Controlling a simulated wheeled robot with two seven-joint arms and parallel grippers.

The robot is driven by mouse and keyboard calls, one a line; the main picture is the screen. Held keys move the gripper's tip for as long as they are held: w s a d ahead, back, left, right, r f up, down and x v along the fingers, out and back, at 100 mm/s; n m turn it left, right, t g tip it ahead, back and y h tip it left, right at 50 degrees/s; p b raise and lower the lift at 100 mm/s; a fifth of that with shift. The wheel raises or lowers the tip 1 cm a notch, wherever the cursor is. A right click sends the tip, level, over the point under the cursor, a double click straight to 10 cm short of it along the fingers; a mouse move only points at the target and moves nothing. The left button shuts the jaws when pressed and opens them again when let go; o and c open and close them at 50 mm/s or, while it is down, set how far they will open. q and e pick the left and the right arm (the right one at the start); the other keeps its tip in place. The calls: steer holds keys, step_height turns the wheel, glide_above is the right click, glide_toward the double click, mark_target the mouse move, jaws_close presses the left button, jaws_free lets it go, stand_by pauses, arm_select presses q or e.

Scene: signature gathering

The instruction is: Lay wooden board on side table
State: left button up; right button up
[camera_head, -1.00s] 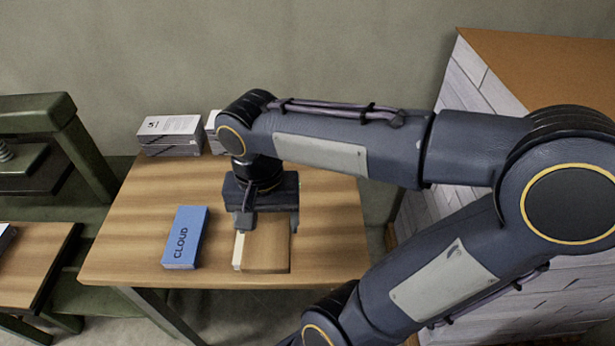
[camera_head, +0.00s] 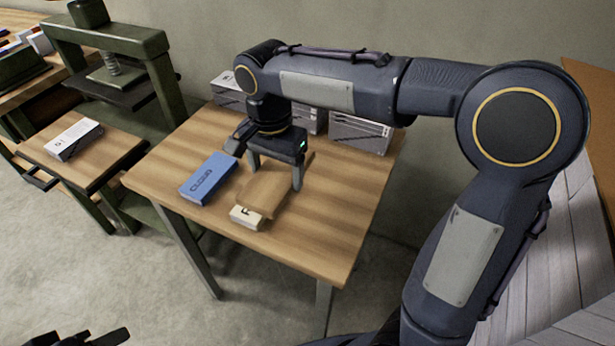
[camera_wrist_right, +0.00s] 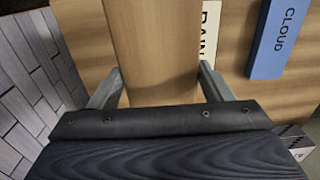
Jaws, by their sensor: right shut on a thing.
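The wooden board (camera_head: 262,192) is a plain tan-brown slab over the larger wooden table (camera_head: 310,235). My right gripper (camera_head: 273,172) points down at it from above, its fingers on either side. In the right wrist view the board (camera_wrist_right: 152,45) runs between the two fingers (camera_wrist_right: 160,88), shut on it. I cannot tell whether the board touches the table. A smaller, lower wooden table (camera_head: 88,160) stands to the left, with a white block (camera_head: 74,139) on it. A dark part at the bottom left edge looks like my left gripper (camera_head: 90,338); its state is unclear.
A cream lettered block (camera_head: 247,216) is beside the board, partly hidden by it. A blue "CLOUD" block (camera_head: 207,178) lies to its left. Grey-white stacks (camera_head: 360,132) line the table's back edge. A green press (camera_head: 120,55) stands behind the smaller table. Floor is clear in front.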

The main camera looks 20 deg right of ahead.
steer(key=s+d+f, duration=0.2)
steer(key=d+f, duration=0.1)
steer(key=d, duration=0.4)
glide_above(333, 210)
steer(key=f, duration=0.5)
steer(key=shift+w+a, duration=0.1)
steer(key=shift+a, duration=0.25)
steer(key=f, duration=0.3)
steer(key=shift+d+f+b, duration=0.2)
steer(key=shift+d+b, duration=0.1)
steer(key=shift+d, duration=0.1)
steer(key=shift+f, duration=0.3)
steer(key=shift+f, duration=0.15)
steer(key=o, duration=1.1)
steer(key=shift+c, duration=0.2)
